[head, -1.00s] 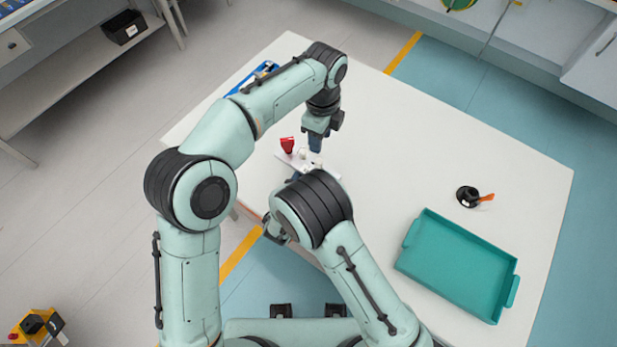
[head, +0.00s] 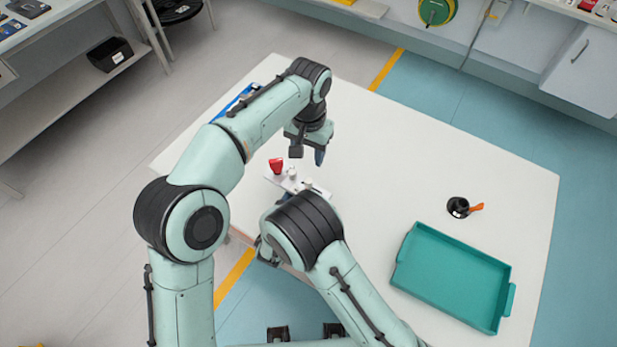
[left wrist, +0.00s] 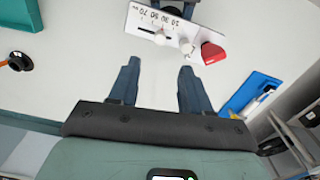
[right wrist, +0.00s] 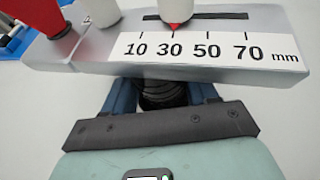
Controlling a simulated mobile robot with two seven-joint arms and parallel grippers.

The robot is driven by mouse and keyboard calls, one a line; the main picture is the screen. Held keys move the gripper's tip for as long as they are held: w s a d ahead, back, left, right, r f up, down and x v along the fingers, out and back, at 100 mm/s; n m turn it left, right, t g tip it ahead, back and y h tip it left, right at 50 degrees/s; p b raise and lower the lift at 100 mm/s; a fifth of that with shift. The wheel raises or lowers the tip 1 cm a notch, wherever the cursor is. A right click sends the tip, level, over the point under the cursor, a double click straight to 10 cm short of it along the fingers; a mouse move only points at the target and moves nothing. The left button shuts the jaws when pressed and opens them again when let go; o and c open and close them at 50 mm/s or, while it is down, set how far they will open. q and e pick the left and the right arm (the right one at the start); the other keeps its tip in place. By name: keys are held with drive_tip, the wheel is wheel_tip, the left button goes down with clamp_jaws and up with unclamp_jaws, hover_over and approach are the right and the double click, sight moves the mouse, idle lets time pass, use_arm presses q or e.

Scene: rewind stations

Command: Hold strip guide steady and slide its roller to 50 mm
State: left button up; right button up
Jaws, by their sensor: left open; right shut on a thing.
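The strip guide (right wrist: 95,58) is a pale bar with a slot and a 10–70 mm scale. Its white roller (right wrist: 176,10) has a red pointer at about the 30 mm mark. A red part (right wrist: 50,15) and a white post (right wrist: 101,12) stand at the other end. In the left wrist view the guide (left wrist: 140,22) lies beyond my left gripper (left wrist: 159,70), which is open and empty; in the head view this gripper (head: 308,156) hangs beside the guide. My right gripper (right wrist: 162,95) is shut on the guide; its fingertips are partly hidden under it.
A teal tray (head: 405,278) lies at the right of the white table (head: 420,165). A black round item with an orange piece (head: 458,207) is behind it. A blue tray (left wrist: 243,97) lies near the table edge beyond the red part. The table's middle is clear.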

sight(309, 180)
use_arm(q)
wheel_tip(309, 180, down, 12)
drive_tip(key=shift+r+n, duration=0.1)
drive_tip(key=shift+n, duration=1)
clamp_jaws()
